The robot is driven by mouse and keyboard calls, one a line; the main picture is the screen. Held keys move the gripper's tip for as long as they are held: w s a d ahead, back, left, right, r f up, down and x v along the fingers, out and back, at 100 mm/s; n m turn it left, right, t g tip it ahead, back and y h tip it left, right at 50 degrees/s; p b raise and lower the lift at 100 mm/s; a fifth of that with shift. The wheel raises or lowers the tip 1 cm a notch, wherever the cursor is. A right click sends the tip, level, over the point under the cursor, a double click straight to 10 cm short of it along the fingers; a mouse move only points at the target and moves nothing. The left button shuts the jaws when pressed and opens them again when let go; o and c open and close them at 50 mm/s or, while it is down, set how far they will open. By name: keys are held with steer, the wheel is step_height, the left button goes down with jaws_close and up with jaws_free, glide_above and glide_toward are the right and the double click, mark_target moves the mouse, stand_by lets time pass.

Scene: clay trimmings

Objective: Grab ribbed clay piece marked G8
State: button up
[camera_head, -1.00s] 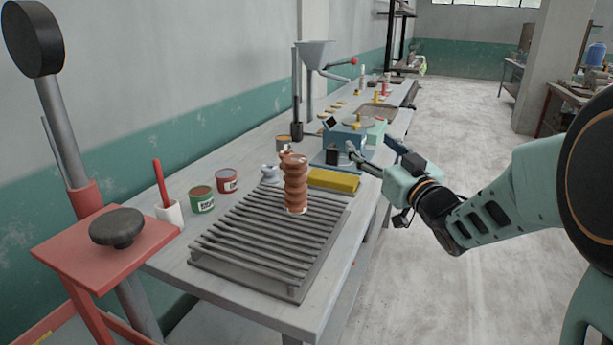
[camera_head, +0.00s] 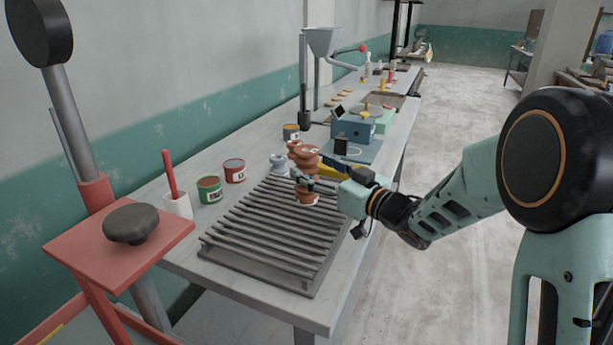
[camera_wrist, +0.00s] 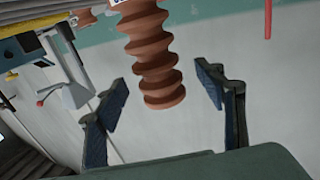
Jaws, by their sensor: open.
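A ribbed brown clay piece (camera_head: 308,190) stands upright on the slatted rack (camera_head: 222,249), with a pale label near its base; I cannot read the marking. Part of it is hidden behind my gripper. Another brown clay piece (camera_head: 294,149) shows just behind it. My gripper (camera_head: 303,181) is at the ribbed piece's mid-height. In the wrist view my gripper (camera_wrist: 165,97) is open, with the ribbed piece (camera_wrist: 155,62) between the lines of its two fingers, apart from both.
A yellow block (camera_head: 345,169) lies behind my gripper. A green can (camera_head: 209,190), a red can (camera_head: 235,171) and a small grey-white object (camera_head: 279,164) stand left of the rack. A blue machine (camera_head: 352,128) is farther back. The rack's front is bare.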

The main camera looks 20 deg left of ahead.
steer(key=x, duration=0.3)
steer(key=shift+w+a, duration=0.1)
steer(key=shift+w, duration=0.05)
jaws_close()
steer(key=shift+r, duration=0.15)
